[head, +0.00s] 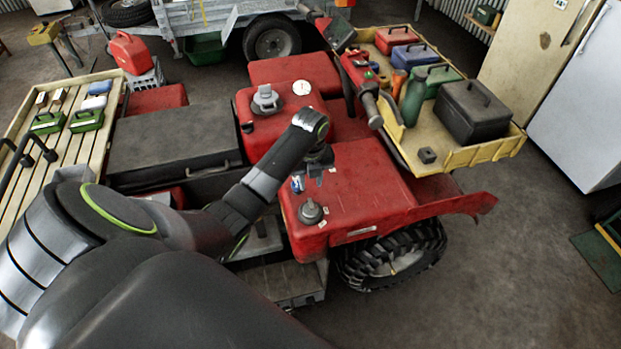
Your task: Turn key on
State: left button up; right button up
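The red quad (355,190) stands in the middle of the head view, with its seat to the left and its front wheel at the lower right. A small blue item (297,184), possibly the key, sits on the red body; it is too small to make out its shape or turn position. A grey round knob (311,211) is just below it. My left gripper (316,176) points down over the red body, just right of the blue item. Its fingers are small and dark, and I cannot tell whether they touch anything. My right gripper is not in view.
A second grey knob (265,98) and a white gauge (301,88) are on the red body behind my wrist. The handlebar (360,75) rises to the right. A yellow tray (455,155) holds boxes and a green bottle (413,98). Floor at the lower right is clear.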

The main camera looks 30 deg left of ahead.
aim_at(311, 202)
pick_arm(q)
notch_tip(311, 202, down, 6)
jog(key=b, duration=0.6)
jog(key=shift+f, duration=0.1)
jog(key=shift+f+b, duration=0.65)
jog(key=shift+f, duration=1.1)
jog(key=shift+c, duration=0.3)
grip_shut()
